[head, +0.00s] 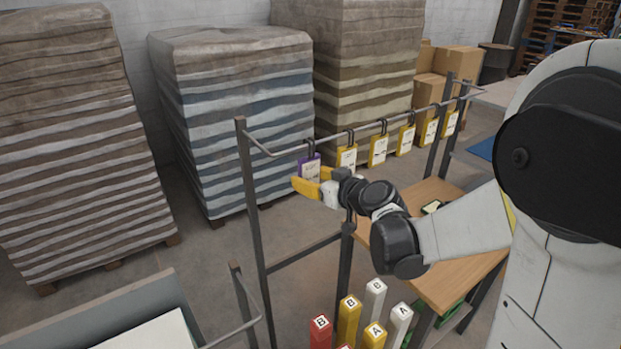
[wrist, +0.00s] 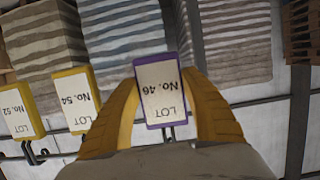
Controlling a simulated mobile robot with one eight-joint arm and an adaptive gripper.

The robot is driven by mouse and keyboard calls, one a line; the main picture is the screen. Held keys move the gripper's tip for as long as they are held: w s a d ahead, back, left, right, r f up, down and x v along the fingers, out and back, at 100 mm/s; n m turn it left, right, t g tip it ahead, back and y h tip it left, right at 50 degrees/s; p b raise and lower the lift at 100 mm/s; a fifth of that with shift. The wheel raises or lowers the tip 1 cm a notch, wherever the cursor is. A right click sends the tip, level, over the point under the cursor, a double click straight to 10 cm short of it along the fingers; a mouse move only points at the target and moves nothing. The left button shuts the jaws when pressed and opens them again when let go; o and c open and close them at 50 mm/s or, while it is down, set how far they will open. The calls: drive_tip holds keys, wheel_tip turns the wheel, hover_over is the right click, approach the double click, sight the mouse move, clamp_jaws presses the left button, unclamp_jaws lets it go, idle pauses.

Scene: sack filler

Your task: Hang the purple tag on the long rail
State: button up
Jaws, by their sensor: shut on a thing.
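The purple tag (head: 310,168) is at the left end of the row on the long rail (head: 395,121) in the head view. Its black hook is at the rail, but whether the rail bears its weight I cannot tell. In the wrist view the purple tag (wrist: 161,90) reads "LOT No. 46", upside down, between the yellow fingers. My gripper (head: 300,184) is shut on the tag's edges. The wrist view also shows my gripper (wrist: 163,100) with a finger on each side of the tag.
Several yellow tags (head: 378,151) hang along the rail to the right. A wooden table (head: 455,247) stands below, with lettered red, yellow and white blocks (head: 349,318) in front. Wrapped pallet stacks (head: 235,115) stand behind. A short rail (head: 245,318) is at lower left.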

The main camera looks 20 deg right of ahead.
drive_tip(key=o, duration=1.1)
drive_tip(key=v, duration=1.1)
drive_tip(key=s+a+f+m+g+h+b, duration=0.1)
drive_tip(key=s+a+f+g+b, duration=0.4)
drive_tip(key=s+f, duration=0.45)
drive_tip(key=s+f+m+h+b, duration=0.1)
drive_tip(key=s, duration=0.2)
drive_tip(key=s+d+f+g+h+b, duration=0.1)
drive_tip(key=s, duration=0.2)
drive_tip(key=s+f+m+h+b, duration=0.1)
drive_tip(key=s+f, duration=0.1)
drive_tip(key=s, duration=0.2)
drive_tip(key=shift+d+m+g+h, duration=0.3)
drive_tip(key=shift+g, duration=0.1)
drive_tip(key=shift+w+f, duration=0.1)
